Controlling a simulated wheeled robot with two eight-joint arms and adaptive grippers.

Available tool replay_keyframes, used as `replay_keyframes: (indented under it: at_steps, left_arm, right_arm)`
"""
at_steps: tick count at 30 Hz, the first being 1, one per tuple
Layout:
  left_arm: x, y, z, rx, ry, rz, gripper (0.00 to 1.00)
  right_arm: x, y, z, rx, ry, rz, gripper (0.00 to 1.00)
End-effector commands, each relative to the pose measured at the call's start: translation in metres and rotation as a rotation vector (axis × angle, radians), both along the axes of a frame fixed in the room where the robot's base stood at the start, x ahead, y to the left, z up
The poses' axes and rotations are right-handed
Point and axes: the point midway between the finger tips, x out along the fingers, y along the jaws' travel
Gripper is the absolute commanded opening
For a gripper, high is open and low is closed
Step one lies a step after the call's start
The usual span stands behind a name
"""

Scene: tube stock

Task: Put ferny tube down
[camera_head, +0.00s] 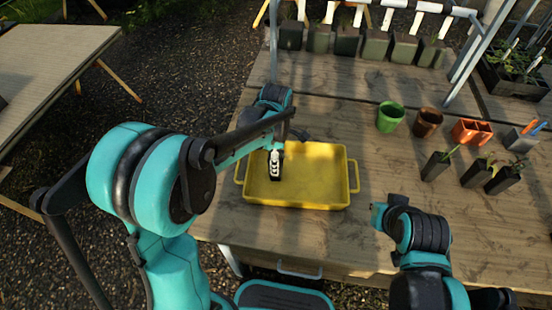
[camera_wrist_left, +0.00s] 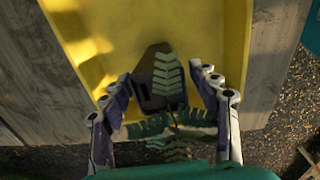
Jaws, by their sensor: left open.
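The ferny tube (camera_wrist_left: 149,88), a dark tapered pot with green fern fronds, shows in the left wrist view over the yellow tray's floor. It lies between the spread fingers of my left gripper (camera_wrist_left: 165,76), with a gap on both sides. The fronds point toward the wrist. In the head view my left gripper (camera_head: 276,164) is over the yellow tray (camera_head: 300,204), and I cannot make out the tube there. My right gripper (camera_head: 379,214) is right of the tray above the bench; its fingers are not clear.
A green pot (camera_head: 390,117), a brown pot (camera_head: 427,122) and an orange container (camera_head: 472,132) stand right of the tray. Several dark planted tubes (camera_head: 437,166) stand in front of them. More tubes line the back of the bench. The front right bench top is clear.

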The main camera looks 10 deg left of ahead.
Motion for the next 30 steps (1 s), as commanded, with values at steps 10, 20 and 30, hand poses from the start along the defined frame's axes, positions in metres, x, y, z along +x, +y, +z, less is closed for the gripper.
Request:
replay_keyframes:
  at_steps: [10,20,30]
  left_arm:
    - [0.0,0.0,0.072,0.0,0.0,0.0,0.61]
    - [0.0,0.0,0.118,0.0,-0.001,-0.003,0.61]
    - [-0.061,0.033,0.148,0.038,-0.21,-0.551,0.61]
  right_arm:
    - [0.0,0.0,0.029,0.0,0.0,0.0,0.0]
    - [0.0,0.0,0.042,0.0,0.0,0.0,0.0]
    - [0.0,0.0,0.042,0.0,0.0,0.0,0.0]
